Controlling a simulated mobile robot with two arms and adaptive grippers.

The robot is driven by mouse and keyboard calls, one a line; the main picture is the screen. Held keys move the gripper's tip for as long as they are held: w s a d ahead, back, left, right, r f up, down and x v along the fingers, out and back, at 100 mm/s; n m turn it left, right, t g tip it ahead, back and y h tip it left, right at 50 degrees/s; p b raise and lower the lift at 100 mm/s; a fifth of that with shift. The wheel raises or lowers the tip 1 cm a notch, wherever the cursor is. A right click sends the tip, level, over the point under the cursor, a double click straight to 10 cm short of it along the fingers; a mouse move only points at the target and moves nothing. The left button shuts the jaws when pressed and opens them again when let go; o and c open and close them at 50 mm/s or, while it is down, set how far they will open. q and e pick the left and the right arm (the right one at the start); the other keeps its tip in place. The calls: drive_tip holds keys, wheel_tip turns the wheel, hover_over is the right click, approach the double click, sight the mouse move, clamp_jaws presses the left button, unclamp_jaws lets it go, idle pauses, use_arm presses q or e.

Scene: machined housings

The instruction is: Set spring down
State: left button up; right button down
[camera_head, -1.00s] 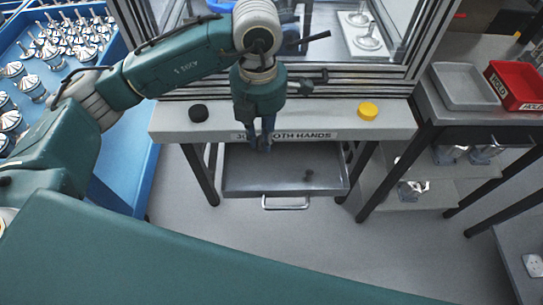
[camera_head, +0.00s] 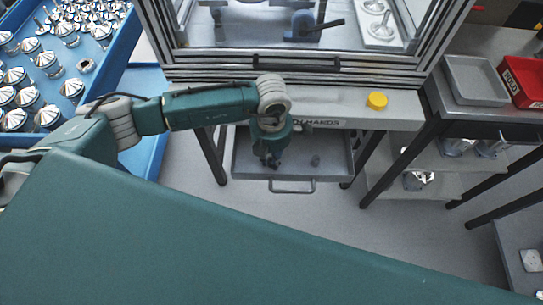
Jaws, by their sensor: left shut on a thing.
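My left gripper (camera_head: 270,162) points down over the open grey drawer (camera_head: 338,176) under the workbench. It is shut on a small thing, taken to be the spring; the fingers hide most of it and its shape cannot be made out. My right gripper is not in view.
The drawer's handle (camera_head: 292,187) faces me. The bench ledge (camera_head: 345,103) carries a yellow button (camera_head: 377,100). A blue bin (camera_head: 100,78) of metal housings stands at left. A grey tray (camera_head: 474,82) and a red bin (camera_head: 522,84) are at right.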

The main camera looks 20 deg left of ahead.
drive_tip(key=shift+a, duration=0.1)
use_arm(q)
drive_tip(key=shift+f, duration=0.2)
drive_tip(key=o, duration=0.9)
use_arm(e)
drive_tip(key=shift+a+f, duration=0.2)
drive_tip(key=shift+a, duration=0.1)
